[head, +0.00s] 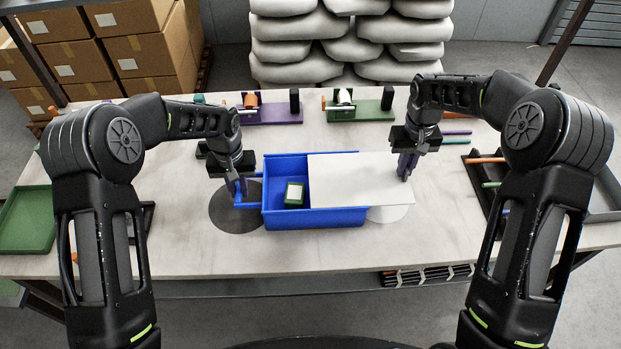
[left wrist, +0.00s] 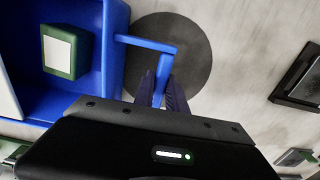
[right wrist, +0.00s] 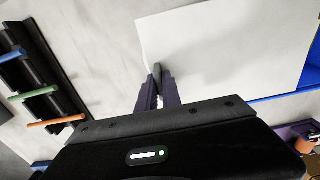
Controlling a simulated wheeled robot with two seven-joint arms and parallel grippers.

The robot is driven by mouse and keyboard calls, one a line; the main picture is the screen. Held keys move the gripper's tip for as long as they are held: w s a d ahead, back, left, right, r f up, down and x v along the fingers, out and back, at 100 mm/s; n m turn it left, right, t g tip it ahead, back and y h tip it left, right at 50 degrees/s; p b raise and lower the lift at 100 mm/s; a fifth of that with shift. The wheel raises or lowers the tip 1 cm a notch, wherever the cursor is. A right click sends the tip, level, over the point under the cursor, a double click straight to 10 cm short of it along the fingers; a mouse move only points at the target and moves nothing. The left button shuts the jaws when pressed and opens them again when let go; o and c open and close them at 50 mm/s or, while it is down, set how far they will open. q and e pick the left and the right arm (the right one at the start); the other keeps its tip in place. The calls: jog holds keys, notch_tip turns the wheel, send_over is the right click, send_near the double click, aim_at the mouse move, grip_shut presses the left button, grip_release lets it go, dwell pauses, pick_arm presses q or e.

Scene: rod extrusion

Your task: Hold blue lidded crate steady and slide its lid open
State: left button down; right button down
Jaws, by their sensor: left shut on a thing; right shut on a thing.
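The blue crate (head: 315,217) stands in the middle of the table, with its left part uncovered. A green box with a pale top (head: 294,194) lies inside; it also shows in the left wrist view (left wrist: 60,52). The white lid (head: 360,178) covers the right part and juts out past the crate's right end. My left gripper (head: 237,192) is shut on the blue handle (left wrist: 162,68) at the crate's left end. My right gripper (head: 406,170) is shut on the lid's right end, at a small grey tab (right wrist: 157,75) in the right wrist view.
A dark round disc (head: 232,216) lies under the handle, and a pale disc (head: 390,214) under the lid's overhang. Purple (head: 275,114) and green (head: 362,112) fixtures stand at the back. A green tray (head: 27,222) is at far left. A rack with coloured rods (right wrist: 40,75) is at right.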

pick_arm(q)
jog(key=shift+a, duration=0.15)
pick_arm(e)
jog(key=shift+d, duration=1.2)
jog(key=c, duration=1.5)
grip_release()
jog(key=shift+o, duration=0.2)
jog(key=shift+a, duration=0.1)
notch_tip(320, 180, up, 12)
pick_arm(q)
jog(key=c, duration=0.8)
grip_release()
